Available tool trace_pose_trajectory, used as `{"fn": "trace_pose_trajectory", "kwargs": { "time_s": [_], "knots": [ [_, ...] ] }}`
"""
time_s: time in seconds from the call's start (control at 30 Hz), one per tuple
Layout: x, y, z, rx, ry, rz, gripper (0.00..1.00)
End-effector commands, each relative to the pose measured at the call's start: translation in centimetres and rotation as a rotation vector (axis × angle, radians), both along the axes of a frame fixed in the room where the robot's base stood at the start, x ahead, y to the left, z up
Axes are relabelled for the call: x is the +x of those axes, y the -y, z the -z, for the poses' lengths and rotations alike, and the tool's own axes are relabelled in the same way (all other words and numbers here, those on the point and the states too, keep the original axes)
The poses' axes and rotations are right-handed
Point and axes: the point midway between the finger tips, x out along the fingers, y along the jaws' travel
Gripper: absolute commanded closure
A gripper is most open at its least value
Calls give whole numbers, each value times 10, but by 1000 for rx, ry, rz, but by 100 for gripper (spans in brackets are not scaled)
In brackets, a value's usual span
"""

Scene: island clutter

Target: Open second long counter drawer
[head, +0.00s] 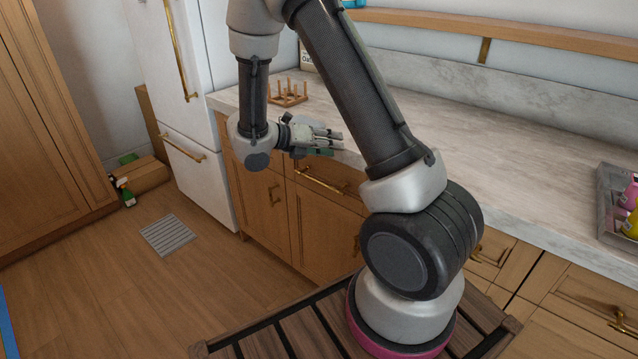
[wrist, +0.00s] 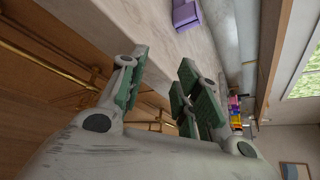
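The wooden counter drawers run below the marble counter in the head view. One drawer front with a gold bar handle (head: 322,181) lies just below and beyond my gripper. Further right are another drawer handle (head: 490,256) and a drawer with its own gold handle (head: 620,322). All the drawers look shut; I cannot tell which one is the second long drawer. My gripper (head: 338,142) is open and empty near the counter's front edge, apart from the handles. In the wrist view its green-padded fingers (wrist: 160,78) are spread, with a gold handle (wrist: 48,66) to their left.
The marble counter (head: 480,130) holds a wooden peg rack (head: 288,94) and a grey tray (head: 612,205) of colourful items. A white fridge (head: 180,90) stands left. Cabinet doors are under the drawers.

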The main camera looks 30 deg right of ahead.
Motion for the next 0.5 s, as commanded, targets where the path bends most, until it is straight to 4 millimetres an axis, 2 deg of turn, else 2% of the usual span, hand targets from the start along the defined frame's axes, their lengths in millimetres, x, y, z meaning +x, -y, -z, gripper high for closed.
{"fn": "trace_pose_trajectory", "kwargs": {
  "time_s": [0.03, 0.1, 0.23, 0.33, 0.5],
  "knots": [
    [12, -9, 28, -47, -126, -100, 67],
    [27, -20, 61, -107, -283, -233, 67],
    [44, -41, 116, -198, -518, -431, 67],
    [48, -52, 146, -245, -632, -529, 67],
    [52, -55, 167, -277, -711, -594, 67]
  ]
}}
